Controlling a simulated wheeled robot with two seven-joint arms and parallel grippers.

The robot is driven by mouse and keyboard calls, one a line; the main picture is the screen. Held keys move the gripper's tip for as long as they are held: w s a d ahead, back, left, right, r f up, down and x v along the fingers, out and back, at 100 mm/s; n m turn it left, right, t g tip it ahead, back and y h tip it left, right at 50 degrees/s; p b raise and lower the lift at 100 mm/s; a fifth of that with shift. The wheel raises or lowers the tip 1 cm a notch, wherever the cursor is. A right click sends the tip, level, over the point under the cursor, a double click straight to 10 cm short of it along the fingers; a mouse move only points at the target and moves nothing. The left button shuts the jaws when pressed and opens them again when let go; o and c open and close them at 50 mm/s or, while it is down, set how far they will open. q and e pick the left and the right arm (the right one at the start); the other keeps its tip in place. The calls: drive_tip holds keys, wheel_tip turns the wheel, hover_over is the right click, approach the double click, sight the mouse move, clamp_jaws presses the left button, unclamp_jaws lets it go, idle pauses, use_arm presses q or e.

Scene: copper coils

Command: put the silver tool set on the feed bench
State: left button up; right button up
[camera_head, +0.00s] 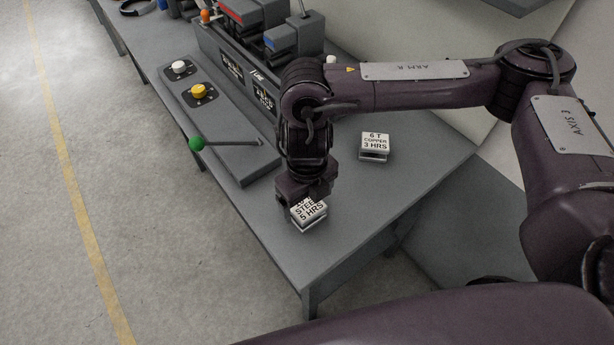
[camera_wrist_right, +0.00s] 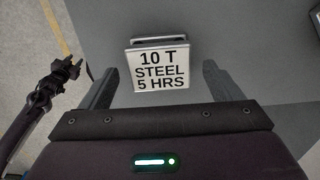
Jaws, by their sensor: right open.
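A small silver block with a white plate reading "10 T STEEL 5 HRS" (camera_wrist_right: 158,72) stands near the front end of the grey bench (camera_head: 345,225). It also shows in the head view (camera_head: 311,216), partly hidden by my right gripper (camera_head: 307,197). That gripper is open and points down over the block. In the right wrist view the block appears between the two spread fingers; I cannot tell whether they touch it. A similar block reading "6 T COPPER 3 HRS" (camera_head: 375,146) stands farther back. My left gripper (camera_wrist_right: 68,72) shows small at the left of the wrist view.
A grey control panel has a white button (camera_head: 179,67), a yellow button (camera_head: 198,90) and a green-knobbed lever (camera_head: 196,143) sticking out. A machine (camera_head: 235,75) with red and blue parts stands behind it. The bench top around both blocks is clear.

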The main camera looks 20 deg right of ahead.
sight(307, 206)
wheel_tip(307, 206, up, 9)
drive_tip(key=shift+r, duration=0.2)
idle(0.6)
